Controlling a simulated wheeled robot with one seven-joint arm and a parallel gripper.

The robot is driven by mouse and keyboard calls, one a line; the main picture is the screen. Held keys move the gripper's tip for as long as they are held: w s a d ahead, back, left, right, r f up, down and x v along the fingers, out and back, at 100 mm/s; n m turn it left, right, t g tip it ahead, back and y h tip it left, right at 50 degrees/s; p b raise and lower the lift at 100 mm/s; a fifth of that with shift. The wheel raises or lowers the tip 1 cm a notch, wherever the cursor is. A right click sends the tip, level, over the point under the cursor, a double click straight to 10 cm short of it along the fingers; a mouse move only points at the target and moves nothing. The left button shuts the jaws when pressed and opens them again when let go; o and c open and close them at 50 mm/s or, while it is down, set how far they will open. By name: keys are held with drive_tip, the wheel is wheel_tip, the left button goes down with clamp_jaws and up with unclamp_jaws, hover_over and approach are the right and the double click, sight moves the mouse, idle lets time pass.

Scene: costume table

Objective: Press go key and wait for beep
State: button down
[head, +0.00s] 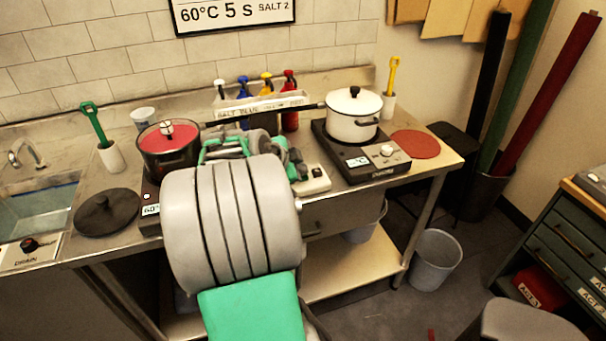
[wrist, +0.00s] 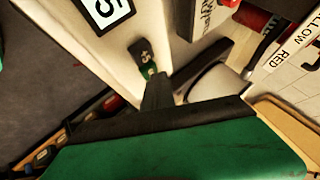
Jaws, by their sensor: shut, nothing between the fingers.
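A cream timer box (head: 317,183) stands on the steel counter, just right of my gripper in the head view. In the wrist view the same box (wrist: 125,45) fills the upper middle, with a display reading 5 and a small green key (wrist: 147,66) with a marking too small to read surely. My gripper (wrist: 158,80) is shut and empty, its dark tip right at the lower edge of the green key. I cannot tell whether it touches or presses it. In the head view my gripper (head: 288,165) is partly hidden by my arm.
A pot of red liquid (head: 168,150) stands left of my arm, and a lidded white pot (head: 352,118) sits on a hotplate (head: 362,160) at right. A rack of coloured bottles (head: 262,104) stands behind. A wall sign (head: 235,14) reads 60°C 5 s SALT 2.

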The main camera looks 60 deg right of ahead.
drive_tip(key=shift+r, duration=0.85)
drive_tip(key=shift+r+p, duration=0.1)
drive_tip(key=shift+p, duration=0.2)
drive_tip(key=shift+r+p, duration=0.95)
drive_tip(key=shift+r, duration=1.45)
